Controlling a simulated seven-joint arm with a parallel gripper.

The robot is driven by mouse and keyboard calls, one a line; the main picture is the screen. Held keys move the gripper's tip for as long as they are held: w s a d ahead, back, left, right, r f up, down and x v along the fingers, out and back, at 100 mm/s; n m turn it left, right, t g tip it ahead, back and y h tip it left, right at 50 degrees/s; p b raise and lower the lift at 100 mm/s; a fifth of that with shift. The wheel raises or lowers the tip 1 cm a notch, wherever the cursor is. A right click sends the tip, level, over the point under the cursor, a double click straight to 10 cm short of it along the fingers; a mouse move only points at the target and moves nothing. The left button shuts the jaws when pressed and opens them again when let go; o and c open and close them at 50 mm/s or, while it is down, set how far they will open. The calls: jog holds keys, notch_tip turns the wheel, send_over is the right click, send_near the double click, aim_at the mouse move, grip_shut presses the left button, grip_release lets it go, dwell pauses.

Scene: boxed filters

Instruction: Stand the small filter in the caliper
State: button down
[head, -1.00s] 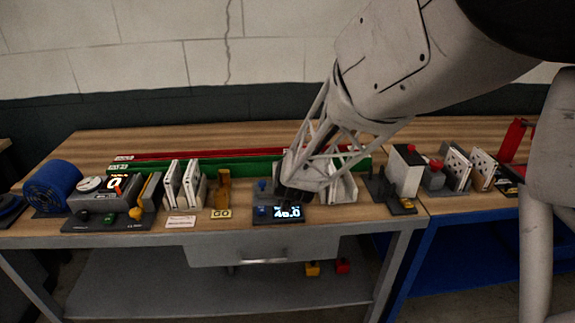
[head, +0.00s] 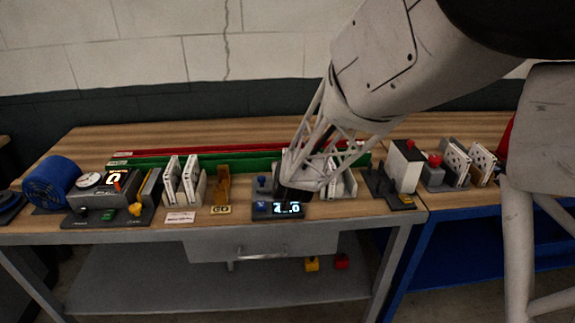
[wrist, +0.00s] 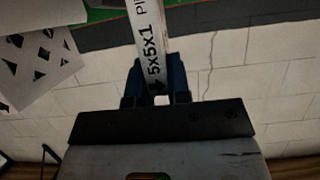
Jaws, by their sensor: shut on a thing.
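My gripper (head: 292,192) is low over the bench, at a dark device with a lit blue-white readout that I take to be the caliper (head: 262,212). In the wrist view my gripper (wrist: 157,95) is shut on the edge of a thin white filter (wrist: 148,28), printed "5x5x1". In the head view the filter is hidden behind my gripper and the lattice wrist. The caliper's jaws are mostly covered too, so I cannot tell whether the filter touches them. The readout's digits are partly covered by my gripper.
White filters (head: 171,180) stand in a rack on the left, and more stand in a rack (head: 345,185) just right of my gripper. A white box gauge (head: 403,165) is further right. Green and red rails run behind.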

jog(key=shift+f, duration=0.25)
jog(key=c, duration=1)
grip_release()
jog(key=shift+s, duration=0.1)
jog(key=v, duration=0.7)
jog(key=shift+s+r, duration=0.2)
jog(key=shift+s, duration=0.1)
